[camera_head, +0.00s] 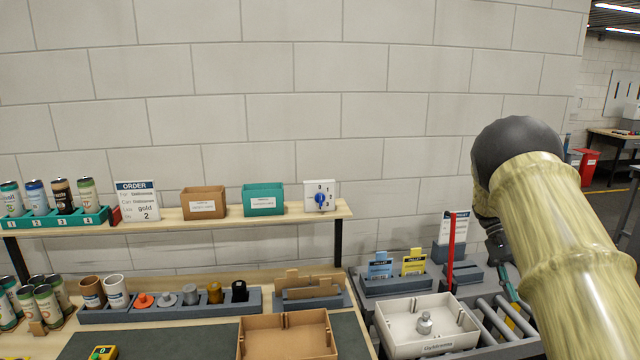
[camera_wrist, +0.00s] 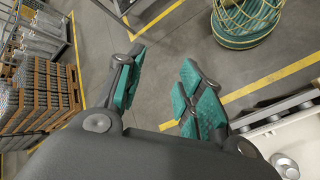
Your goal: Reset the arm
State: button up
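My arm, with a pale green wood-like surface and a dark joint, fills the right side of the head view. It hides part of the roller conveyor and the aisle behind it. My gripper (camera_head: 511,290) shows partly behind the arm, pointing down near the conveyor. In the wrist view, my gripper (camera_wrist: 163,72) has teal pads spread apart, with only grey floor between them. It holds nothing.
A white box (camera_head: 450,338) holding a small silver object stands left of my gripper, by the roller conveyor (camera_head: 495,325). A red post (camera_head: 451,250) and a sign (camera_head: 455,228) stand close by. A shelf (camera_head: 160,220) with cans and bins spans the left.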

notch_tip(320, 180, down, 22)
jog(key=a+n+t+b, duration=0.1)
jog(key=a+n+b, duration=0.1)
jog(key=b, duration=0.1)
jog(key=s+a+f+n+t+b, duration=0.2)
jog(key=s+a+f, duration=0.3)
jog(key=s+f, duration=0.6)
jog(key=s+a+f+n+t+b, duration=0.15)
jog(key=s+a+f, duration=0.45)
jog(key=f, duration=0.8)
jog(key=s+a+f+t+b, duration=0.1)
jog(key=s+a, duration=0.3)
jog(key=s, duration=0.4)
jog(key=s+a+f+n+t+y+b, duration=0.1)
jog(key=s+a+f+t+b, duration=0.1)
jog(key=s+a, duration=0.3)
jog(key=s+a+f+n+t+b, duration=0.1)
jog(key=s+a+f+t+b, duration=0.1)
jog(key=s, duration=0.9)
jog(key=a+f+b, duration=0.1)
jog(key=a, duration=0.1)
jog(key=shift+s+a+f+y, duration=0.15)
jog(key=shift+a+f+y, duration=0.2)
jog(key=shift+a+y, duration=0.05)
